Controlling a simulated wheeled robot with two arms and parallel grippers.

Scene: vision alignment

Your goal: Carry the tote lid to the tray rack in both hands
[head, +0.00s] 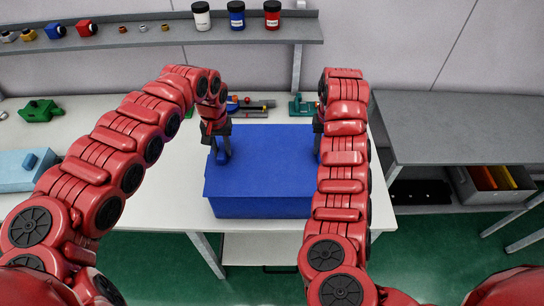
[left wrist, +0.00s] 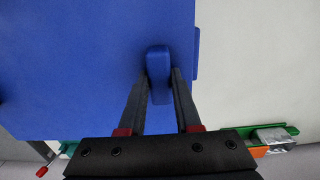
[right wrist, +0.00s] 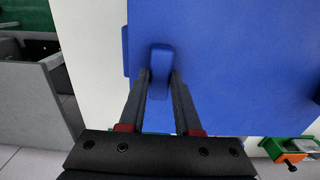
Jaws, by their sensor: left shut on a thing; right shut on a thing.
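The blue tote lid (head: 265,160) lies flat over the blue tote (head: 262,208) on the white workbench. I cannot tell whether a gap separates lid and tote. My left gripper (head: 222,158) points down and is shut on the lid's left handle, a blue knob (left wrist: 158,65) between its fingers in the left wrist view. My right gripper (head: 318,150) is shut on the right handle (right wrist: 161,62), seen in the right wrist view; my right arm partly hides it in the head view. A grey unit with a lower shelf (head: 460,125), perhaps the tray rack, stands at the right.
A grey bin (head: 465,188) with orange and yellow pieces sits on the unit's lower shelf. A wall shelf (head: 150,37) holds jars and small parts. A green part (head: 40,111) and a light blue box (head: 25,172) lie on the bench's left. The grey top is bare.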

